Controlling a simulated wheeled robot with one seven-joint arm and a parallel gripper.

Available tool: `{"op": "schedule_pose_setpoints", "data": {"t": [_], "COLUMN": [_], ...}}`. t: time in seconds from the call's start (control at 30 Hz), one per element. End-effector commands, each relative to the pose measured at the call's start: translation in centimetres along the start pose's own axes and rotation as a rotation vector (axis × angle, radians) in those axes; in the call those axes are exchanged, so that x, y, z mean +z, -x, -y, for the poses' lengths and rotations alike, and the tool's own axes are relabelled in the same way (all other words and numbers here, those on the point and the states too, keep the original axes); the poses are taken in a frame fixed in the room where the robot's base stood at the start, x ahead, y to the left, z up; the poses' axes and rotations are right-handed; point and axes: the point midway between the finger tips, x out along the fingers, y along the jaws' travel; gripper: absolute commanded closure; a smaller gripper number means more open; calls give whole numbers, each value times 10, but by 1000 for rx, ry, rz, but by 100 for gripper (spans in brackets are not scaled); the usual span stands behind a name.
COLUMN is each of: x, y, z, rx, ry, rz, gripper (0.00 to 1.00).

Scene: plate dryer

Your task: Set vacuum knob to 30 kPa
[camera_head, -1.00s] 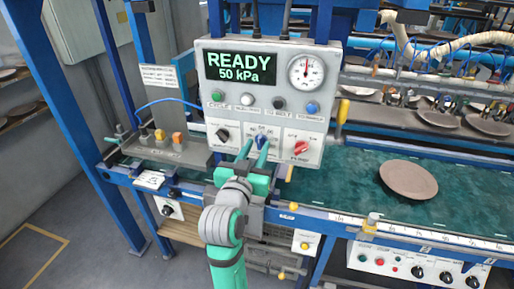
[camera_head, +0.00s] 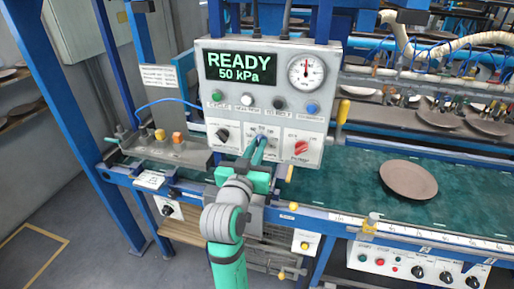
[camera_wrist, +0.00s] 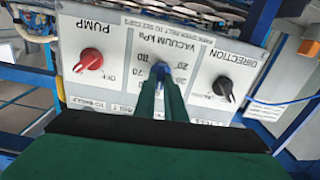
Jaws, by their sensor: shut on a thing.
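The grey control box (camera_head: 212,154) has a green display (camera_head: 240,67) reading "READY 50 kPa". The blue vacuum knob (camera_wrist: 160,67) sits mid-panel under the label "VACUUM kPa", which appears upside down in the wrist view. My gripper (camera_head: 262,140) reaches the panel from the front and is shut on this knob. The fingers (camera_wrist: 161,90) hide most of the knob and part of its scale, so I cannot read its pointer.
The black direction knob (camera_head: 223,134) and the red pump knob (camera_head: 301,147) flank the vacuum knob. A row of buttons and a round gauge (camera_head: 306,70) are above. A brown plate (camera_head: 408,180) lies on the green belt (camera_head: 345,185) at right.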

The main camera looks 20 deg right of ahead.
Motion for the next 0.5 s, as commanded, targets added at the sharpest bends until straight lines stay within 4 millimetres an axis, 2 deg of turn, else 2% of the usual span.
{"op": "schedule_pose_setpoints", "data": {"t": [0.5], "x": [1], "y": [0], "z": [2], "rx": [-1], "ry": [429], "rz": [2], "gripper": [100]}}
